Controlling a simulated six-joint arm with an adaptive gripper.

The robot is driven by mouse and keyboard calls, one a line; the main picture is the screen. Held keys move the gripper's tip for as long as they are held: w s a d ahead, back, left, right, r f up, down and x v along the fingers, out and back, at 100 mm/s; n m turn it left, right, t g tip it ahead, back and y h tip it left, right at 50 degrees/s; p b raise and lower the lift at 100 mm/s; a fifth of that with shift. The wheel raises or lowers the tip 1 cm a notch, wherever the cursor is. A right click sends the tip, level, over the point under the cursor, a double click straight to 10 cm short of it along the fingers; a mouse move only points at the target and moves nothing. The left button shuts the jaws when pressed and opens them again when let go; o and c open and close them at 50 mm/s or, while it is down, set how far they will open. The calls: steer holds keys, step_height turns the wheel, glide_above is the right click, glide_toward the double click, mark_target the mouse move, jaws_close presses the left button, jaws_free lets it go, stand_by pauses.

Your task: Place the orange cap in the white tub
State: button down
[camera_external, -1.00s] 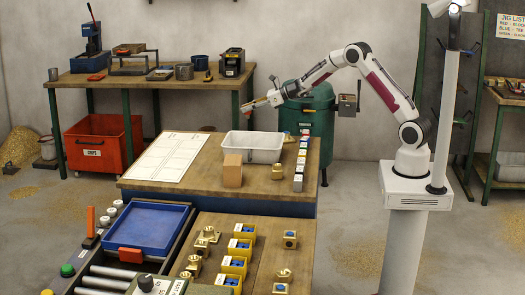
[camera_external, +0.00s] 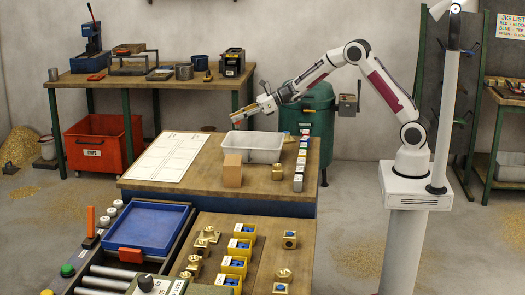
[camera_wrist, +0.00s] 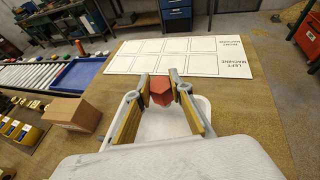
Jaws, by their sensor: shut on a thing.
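My gripper (camera_external: 240,119) is above the back left of the white tub (camera_external: 253,160) in the outside view. In the wrist view my gripper (camera_wrist: 167,92) is shut on the orange cap (camera_wrist: 160,91), a small reddish-orange faceted piece held near the fingertips. The white tub also shows in the wrist view (camera_wrist: 203,104), below and behind the fingers. The cap is held apart from the table. It is too small to make out clearly in the outside view.
A cardboard box (camera_external: 232,172) stands in front of the tub. A white layout sheet (camera_external: 168,156) lies to the tub's left. Brass parts and coloured blocks (camera_external: 299,168) line the table's right edge. A blue tray (camera_external: 145,228) sits nearer the camera.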

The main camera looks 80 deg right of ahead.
mark_target(239, 122)
steer(key=shift+n+g+y, duration=0.3)
steer(key=shift+n+y, duration=0.1)
steer(key=a, duration=0.1)
steer(key=s+a, duration=0.1)
steer(key=a, duration=0.2)
steer(key=shift+s+f, duration=0.25)
steer(key=shift+f, duration=0.1)
steer(key=shift+f, duration=0.15)
steer(key=shift+f, duration=3)
steer(key=shift+f, duration=1.9)
steer(key=shift+f, duration=0.1)
steer(key=c, duration=1.8)
jaws_free()
steer(key=shift+s, duration=0.1)
